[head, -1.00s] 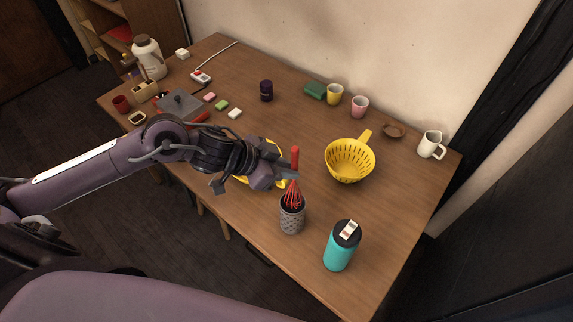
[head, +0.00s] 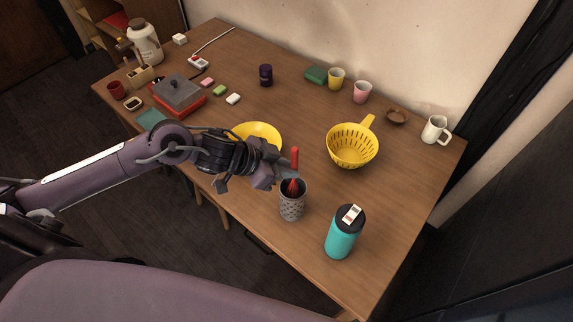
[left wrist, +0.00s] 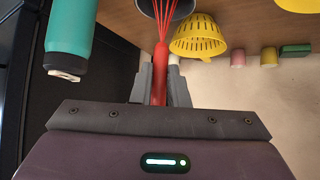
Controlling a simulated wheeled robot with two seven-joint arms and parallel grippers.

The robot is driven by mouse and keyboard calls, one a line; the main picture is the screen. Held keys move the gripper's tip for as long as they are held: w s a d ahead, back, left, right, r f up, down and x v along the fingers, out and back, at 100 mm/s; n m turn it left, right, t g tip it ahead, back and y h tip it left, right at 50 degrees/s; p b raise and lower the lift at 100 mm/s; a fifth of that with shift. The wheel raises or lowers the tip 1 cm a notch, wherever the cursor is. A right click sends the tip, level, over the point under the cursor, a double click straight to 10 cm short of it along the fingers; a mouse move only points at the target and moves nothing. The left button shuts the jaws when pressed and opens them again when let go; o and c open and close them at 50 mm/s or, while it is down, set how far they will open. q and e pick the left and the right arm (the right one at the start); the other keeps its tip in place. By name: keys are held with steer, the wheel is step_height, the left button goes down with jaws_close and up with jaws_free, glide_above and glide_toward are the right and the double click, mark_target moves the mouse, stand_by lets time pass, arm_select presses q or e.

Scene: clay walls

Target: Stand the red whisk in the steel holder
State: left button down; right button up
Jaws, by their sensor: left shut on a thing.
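The red whisk (head: 294,158) is held by its handle in my left gripper (head: 287,177), with the handle pointing up. Its wire end points down into the mouth of the perforated steel holder (head: 292,205), which stands upright on the table. In the left wrist view the fingers (left wrist: 160,85) are shut on the red whisk handle (left wrist: 160,72), and the wires reach into the dark opening of the holder (left wrist: 150,6). Whether the wires touch the holder's bottom is hidden. My right gripper is not in view.
A teal bottle (head: 343,236) stands close to the right of the holder. A yellow colander (head: 352,148) is behind it, and a yellow plate (head: 262,131) lies behind my left arm. Cups stand along the wall.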

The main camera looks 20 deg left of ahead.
arm_select(q)
steer(key=c, duration=1.3)
jaws_free()
steer(key=v, duration=0.7)
steer(key=shift+s+a+r, duration=0.2)
steer(key=shift+s+r, duration=0.05)
steer(key=shift+s, duration=0.05)
